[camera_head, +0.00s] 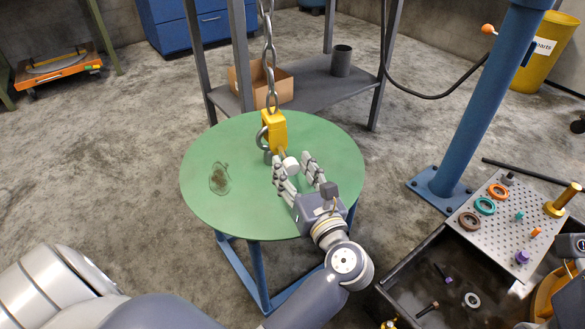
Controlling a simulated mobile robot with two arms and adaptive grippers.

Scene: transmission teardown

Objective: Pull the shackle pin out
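A grey shackle (263,138) hangs at the yellow hook block (273,131) on the end of a chain, over the green round table. Its lower part and the pin are partly hidden by my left gripper. My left gripper (297,163) is just below and right of the shackle, with its two fingers apart. A pale round piece (290,165), perhaps the pin's head, shows between the fingers, close to the left one. I cannot tell whether the fingers touch it.
The green round table (220,150) has a dark stain on its left and is otherwise clear. The chain (269,50) hangs from above. At right are a blue post (480,110) and a perforated tray (510,215) with rings and small parts. A grey shelf stands behind.

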